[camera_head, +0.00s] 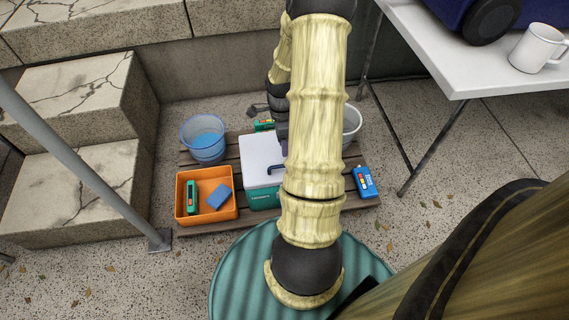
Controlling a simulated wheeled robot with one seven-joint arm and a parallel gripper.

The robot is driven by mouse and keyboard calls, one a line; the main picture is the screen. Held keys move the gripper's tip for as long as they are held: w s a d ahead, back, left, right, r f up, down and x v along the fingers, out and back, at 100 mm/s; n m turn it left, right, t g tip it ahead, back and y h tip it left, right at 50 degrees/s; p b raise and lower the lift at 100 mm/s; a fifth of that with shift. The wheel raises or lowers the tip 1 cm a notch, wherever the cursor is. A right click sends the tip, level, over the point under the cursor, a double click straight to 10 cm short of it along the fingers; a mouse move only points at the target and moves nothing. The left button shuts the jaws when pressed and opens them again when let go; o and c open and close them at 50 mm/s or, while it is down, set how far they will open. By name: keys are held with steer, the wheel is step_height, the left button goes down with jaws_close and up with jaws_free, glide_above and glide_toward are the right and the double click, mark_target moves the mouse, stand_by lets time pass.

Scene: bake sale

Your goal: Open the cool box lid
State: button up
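The cool box has a white lid (258,152) and a teal body (264,200). It stands on a slatted wooden pallet in the middle of the head view. The lid looks closed, lying flat on the body. A small dark handle (274,168) shows near the lid's front right. My arm comes down in front and hides the right part of the box. My gripper (282,130) is a dark shape at the lid's back right, partly behind my own arm. Its fingers are hidden, so I cannot tell its opening or whether it touches the lid.
An orange crate (181,210) with a green and a blue item sits left of the box. A blue bucket (204,140) stands behind the crate. A white bowl (353,122) and blue pack (365,183) are right. Steps (85,180) and a pole (75,165) stand left; a table (440,60) right.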

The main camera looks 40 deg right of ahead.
steer(key=f+b, duration=0.1)
steer(key=f, duration=0.1)
steer(key=f+b, duration=0.1)
steer(key=f, duration=0.1)
steer(key=s+f+b, duration=0.1)
steer(key=f, duration=0.2)
steer(key=shift+a, duration=0.35)
steer(key=shift+r, duration=0.1)
jaws_close()
